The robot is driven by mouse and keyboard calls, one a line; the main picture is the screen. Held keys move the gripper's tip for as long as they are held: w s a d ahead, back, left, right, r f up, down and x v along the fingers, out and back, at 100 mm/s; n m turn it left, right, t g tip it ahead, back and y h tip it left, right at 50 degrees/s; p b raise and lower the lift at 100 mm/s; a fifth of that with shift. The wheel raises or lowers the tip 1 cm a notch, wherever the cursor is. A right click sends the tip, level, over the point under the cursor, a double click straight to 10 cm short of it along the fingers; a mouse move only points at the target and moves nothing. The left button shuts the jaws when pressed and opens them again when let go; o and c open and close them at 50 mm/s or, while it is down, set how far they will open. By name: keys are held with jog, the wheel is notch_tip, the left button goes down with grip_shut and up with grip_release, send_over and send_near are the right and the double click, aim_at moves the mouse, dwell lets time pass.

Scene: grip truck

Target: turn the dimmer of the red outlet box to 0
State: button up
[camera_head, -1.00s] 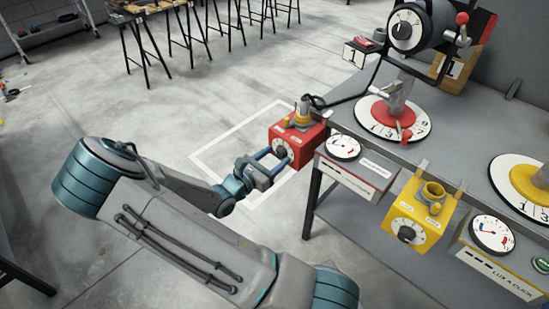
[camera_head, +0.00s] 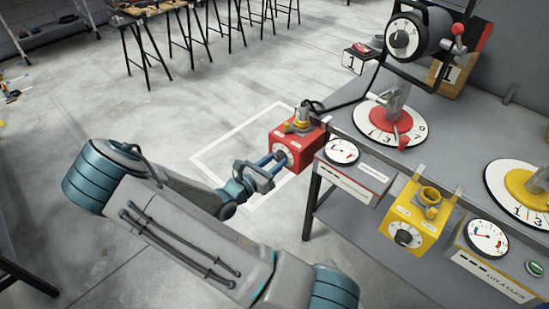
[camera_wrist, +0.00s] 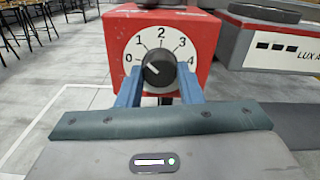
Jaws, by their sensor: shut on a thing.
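The red outlet box (camera_head: 297,143) hangs at the left end of the workbench. It fills the upper middle of the wrist view (camera_wrist: 205,40). Its white dial is marked 0 to 4, with 0 at the lower left and 4 at the right. The black dimmer knob (camera_wrist: 159,71) sits at the dial's centre. Its white line points up and left, between 0 and 1. My gripper (camera_head: 277,160) is shut on the knob, with one blue finger on each side. In the head view, the gripper partly hides the dial.
A yellow outlet box (camera_head: 418,213) with its own dial hangs further right. Meter boxes (camera_head: 352,172) stand along the bench (camera_head: 470,120) front. A lamp on a round red base (camera_head: 390,125) stands behind. A black cable runs from the red box's plug.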

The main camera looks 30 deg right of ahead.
jog(key=n+p, duration=0.1)
jog(key=p, duration=0.1)
jog(key=n+p, duration=0.1)
jog(key=n, duration=0.1)
jog(key=shift+r+p, duration=0.25)
jog(key=shift+p, duration=0.15)
jog(key=shift+f+n+p, duration=0.2)
jog(key=shift+n+p, duration=1.2)
jog(key=shift+n, duration=0.3)
jog(key=o, duration=1)
jog(key=b+v, duration=0.1)
jog(key=v, duration=1.3)
jog(key=shift+d, duration=0.1)
